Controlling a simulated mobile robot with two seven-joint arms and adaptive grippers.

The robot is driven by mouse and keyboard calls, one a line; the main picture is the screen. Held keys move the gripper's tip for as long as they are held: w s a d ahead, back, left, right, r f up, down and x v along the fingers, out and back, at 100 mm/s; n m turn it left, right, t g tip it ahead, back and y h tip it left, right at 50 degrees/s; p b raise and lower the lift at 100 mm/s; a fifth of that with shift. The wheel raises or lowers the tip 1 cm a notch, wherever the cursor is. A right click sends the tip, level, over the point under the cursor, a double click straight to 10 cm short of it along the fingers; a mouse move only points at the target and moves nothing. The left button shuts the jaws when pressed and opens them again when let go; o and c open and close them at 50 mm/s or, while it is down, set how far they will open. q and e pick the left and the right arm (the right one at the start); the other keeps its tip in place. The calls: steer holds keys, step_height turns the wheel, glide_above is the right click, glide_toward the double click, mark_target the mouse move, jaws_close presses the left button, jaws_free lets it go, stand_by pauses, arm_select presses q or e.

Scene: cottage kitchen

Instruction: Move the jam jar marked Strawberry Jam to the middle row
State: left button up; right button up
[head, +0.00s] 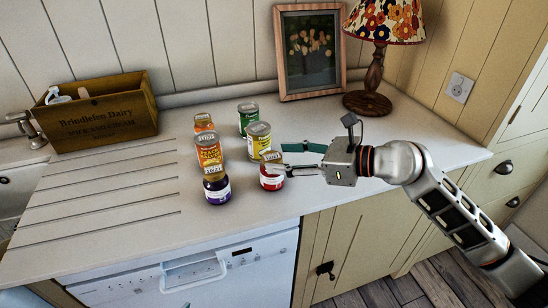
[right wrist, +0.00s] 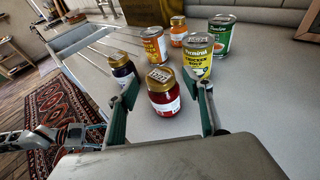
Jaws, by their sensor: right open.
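The jar of red jam (head: 271,178) with a gold lid stands upright at the front right of the group; its label is too small to read. It also shows in the right wrist view (right wrist: 164,101). My right gripper (head: 281,158) reaches in from the right, low over the counter. Its fingers are open on either side of the red jar, with gaps in the right wrist view (right wrist: 168,90). A dark purple jam jar (head: 217,191) stands to its left in the front row. My left gripper (right wrist: 93,134) seems to show small at the right wrist view's lower left; its jaws are unclear.
Behind the front jars stand an orange can (head: 209,153) and a yellow soup can (head: 259,140). Farther back are an orange jar (head: 204,123) and a green can (head: 247,116). A wooden crate (head: 104,122), picture frame (head: 311,54) and lamp (head: 368,103) stand along the wall.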

steer(key=b+v, duration=0.1)
steer(key=v, duration=0.7)
steer(key=shift+s+d+r, duration=0.15)
steer(key=shift+s+d, duration=0.05)
steer(key=shift+d, duration=0.05)
